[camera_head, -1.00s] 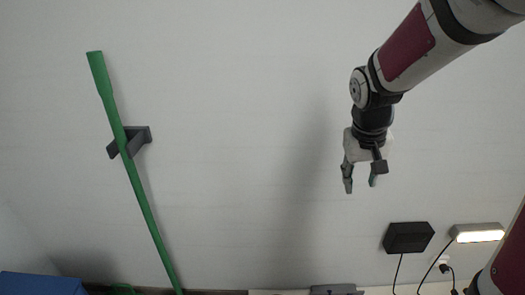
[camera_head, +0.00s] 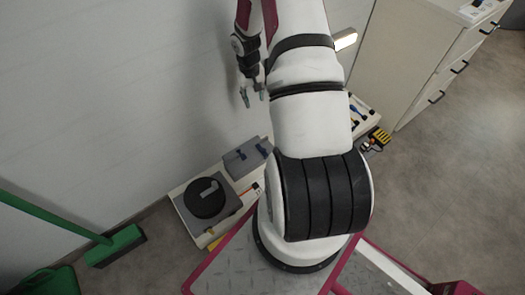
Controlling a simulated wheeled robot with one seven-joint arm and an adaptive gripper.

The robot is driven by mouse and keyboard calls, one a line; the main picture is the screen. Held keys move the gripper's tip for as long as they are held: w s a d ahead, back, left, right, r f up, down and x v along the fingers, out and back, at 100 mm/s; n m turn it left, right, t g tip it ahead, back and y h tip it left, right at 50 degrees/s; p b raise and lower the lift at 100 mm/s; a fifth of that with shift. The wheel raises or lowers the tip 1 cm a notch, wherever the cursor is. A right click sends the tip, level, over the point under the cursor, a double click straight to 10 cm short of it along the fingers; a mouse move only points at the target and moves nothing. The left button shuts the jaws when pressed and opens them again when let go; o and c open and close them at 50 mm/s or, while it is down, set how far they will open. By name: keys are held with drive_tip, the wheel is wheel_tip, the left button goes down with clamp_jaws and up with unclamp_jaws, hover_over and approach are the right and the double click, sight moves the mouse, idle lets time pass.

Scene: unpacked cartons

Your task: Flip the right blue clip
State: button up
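A grey case (camera_head: 237,163) with two small dark blue clips sits on a low bench against the wall, left of my arm. The right blue clip (camera_head: 262,149) is on the case's near side, close to my arm. The left blue clip (camera_head: 242,155) is beside it. Their exact position, up or down, is too small to tell. My gripper (camera_head: 253,97) hangs above and behind the case, near the wall. Its fingers are apart with nothing between them. It touches nothing.
A black round object (camera_head: 204,198) lies on the bench left of the case. A green broom (camera_head: 115,246) and dustpan (camera_head: 48,282) stand at lower left. A white drawer cabinet (camera_head: 410,60) is at right. A yellow-black item (camera_head: 379,137) is by my arm. Floor at right is clear.

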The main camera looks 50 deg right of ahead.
drive_tip(key=shift+m+y, duration=0.6)
drive_tip(key=s+f+b, duration=0.1)
drive_tip(key=f+b, duration=0.1)
drive_tip(key=f, duration=0.8)
drive_tip(key=s+d+f+b, duration=0.1)
drive_tip(key=f+b, duration=0.2)
drive_tip(key=f, duration=0.7)
drive_tip(key=s+f+b, duration=0.2)
drive_tip(key=f+b, duration=0.1)
drive_tip(key=f, duration=0.8)
drive_tip(key=shift+d, duration=0.15)
clamp_jaws()
